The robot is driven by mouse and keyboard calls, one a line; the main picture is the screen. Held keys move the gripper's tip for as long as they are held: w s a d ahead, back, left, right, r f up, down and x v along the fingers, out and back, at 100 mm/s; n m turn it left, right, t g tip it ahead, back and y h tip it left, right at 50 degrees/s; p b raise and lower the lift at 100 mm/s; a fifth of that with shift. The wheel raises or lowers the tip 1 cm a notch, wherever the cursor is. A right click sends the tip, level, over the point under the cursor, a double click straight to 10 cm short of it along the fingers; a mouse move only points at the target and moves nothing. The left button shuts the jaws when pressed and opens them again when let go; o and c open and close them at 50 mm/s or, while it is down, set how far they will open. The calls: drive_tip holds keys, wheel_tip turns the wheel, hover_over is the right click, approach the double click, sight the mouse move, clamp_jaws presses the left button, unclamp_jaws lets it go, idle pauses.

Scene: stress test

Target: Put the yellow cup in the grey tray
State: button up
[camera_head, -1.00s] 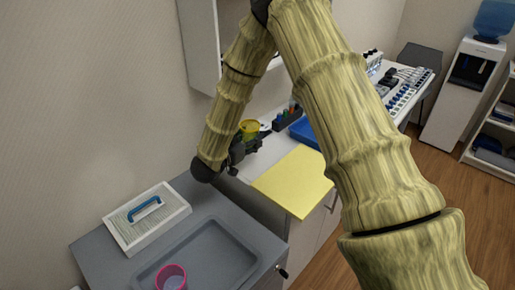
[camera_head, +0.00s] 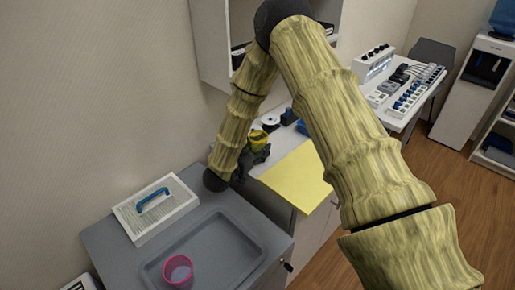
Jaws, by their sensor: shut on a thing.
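The yellow cup (camera_head: 257,138) is held in my gripper (camera_head: 262,149), above the white counter beside the wall. My gripper is shut on the cup, and its dark fingers hide the cup's lower part. The grey tray (camera_head: 232,278) lies on the grey cabinet top at the lower middle, nearer the camera than the gripper. A pink cup (camera_head: 178,270) stands in the tray at its left side. The cup in my gripper is apart from the tray, up and to the right of it.
A white box with a blue handle (camera_head: 155,208) sits left of the tray. A yellow sheet (camera_head: 298,178) covers part of the counter to the right of my gripper. A wall cabinet (camera_head: 213,42) hangs above. The tray's right part is bare.

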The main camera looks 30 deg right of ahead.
drive_tip(key=shift+f, duration=0.1)
drive_tip(key=o, duration=0.4)
